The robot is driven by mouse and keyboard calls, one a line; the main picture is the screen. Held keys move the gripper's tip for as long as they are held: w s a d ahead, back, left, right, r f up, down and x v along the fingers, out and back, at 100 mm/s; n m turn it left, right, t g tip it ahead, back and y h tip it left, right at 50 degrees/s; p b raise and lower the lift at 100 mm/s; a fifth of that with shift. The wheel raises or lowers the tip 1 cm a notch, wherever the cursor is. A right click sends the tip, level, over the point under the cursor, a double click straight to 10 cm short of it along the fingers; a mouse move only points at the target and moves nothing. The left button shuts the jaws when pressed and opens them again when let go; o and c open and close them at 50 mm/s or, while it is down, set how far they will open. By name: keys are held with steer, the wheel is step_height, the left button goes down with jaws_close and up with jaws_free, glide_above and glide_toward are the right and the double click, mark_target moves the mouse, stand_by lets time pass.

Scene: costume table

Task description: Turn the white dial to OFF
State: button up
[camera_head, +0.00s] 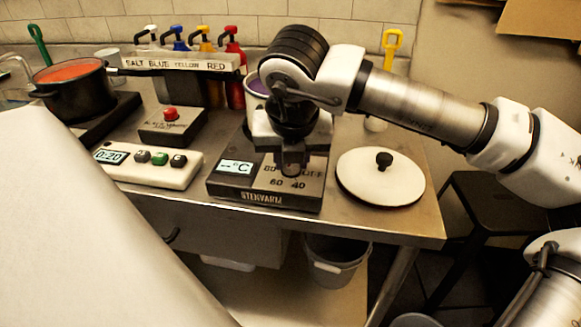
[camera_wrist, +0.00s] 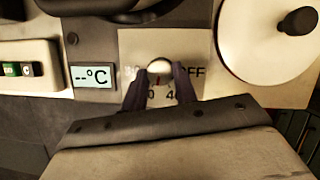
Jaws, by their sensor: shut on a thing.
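The white dial (camera_wrist: 159,70) sits on the pale label plate of the heater's control box (camera_head: 232,188), marked STENVARM. In the wrist view my gripper (camera_wrist: 161,88) has one dark finger on each side of the dial, shut on it. A small reddish mark shows at the dial's near side, facing the numbers at the bottom. The OFF label (camera_wrist: 193,72) is to the right of the dial, partly covered by a finger. The display (camera_wrist: 93,77) reads "--°C". In the head view my gripper (camera_head: 292,168) points down over the plate and hides the dial.
A white lid with a black knob (camera_head: 381,190) lies close to the right of the box. A white timer unit (camera_head: 150,172) and a box with a red button (camera_head: 171,128) stand to the left. A pot (camera_head: 258,92) stands behind my gripper.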

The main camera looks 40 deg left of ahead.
steer(key=n+g+y+b, duration=0.1)
steer(key=n+b, duration=0.1)
steer(key=n, duration=0.2)
steer(key=shift+w+n, duration=0.15)
steer(key=shift+n, duration=0.15)
steer(key=n+g, duration=0.2)
steer(key=n, duration=0.2)
steer(key=shift+w, duration=0.2)
steer(key=n+g+p, duration=0.1)
steer(key=n+g, duration=0.1)
steer(key=n, duration=0.4)
steer(key=shift+w+r, duration=0.1)
steer(key=shift+w, duration=0.05)
steer(key=n+g, duration=0.1)
steer(key=n, duration=0.1)
steer(key=n+h+p, duration=0.1)
steer(key=n, duration=0.1)
steer(key=shift+w+a+n+g+p, duration=0.1)
steer(key=shift+n+g+p, duration=0.2)
steer(key=shift+n+g, duration=0.1)
steer(key=o, duration=0.9)
steer(key=shift+o, duration=0.2)
